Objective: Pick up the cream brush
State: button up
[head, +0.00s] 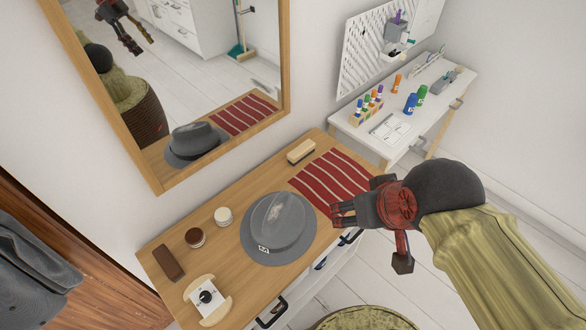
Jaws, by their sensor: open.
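The cream brush (301,151) is a small oblong block with a pale tan top and a darker lower edge. It lies near the back edge of the wooden dresser top, below the mirror and just beyond the striped cloth. My gripper (336,214) is open and empty, with its fingers pointing left. In the head view it shows over the front edge of the cloth, close to the hat's right side. It is apart from the brush, lower and to the right of it in the picture. Its exact height is hard to tell.
A grey hat (279,226) sits mid-dresser, left of the red striped cloth (327,177). The mirror (284,62) rises behind. A white desk (440,97) holds markers and bottles.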

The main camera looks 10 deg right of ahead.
aim_at(295, 156)
jog(key=i+l+u, duration=0.1)
jog(key=l, duration=0.25)
jog(key=i+l+u, duration=0.25)
jog(key=i+l, duration=0.15)
jog(key=l, duration=0.3)
jog(key=i+l+u, duration=0.1)
jog(key=l, duration=0.3)
jog(key=i+l+u, duration=0.15)
jog(key=l, duration=0.25)
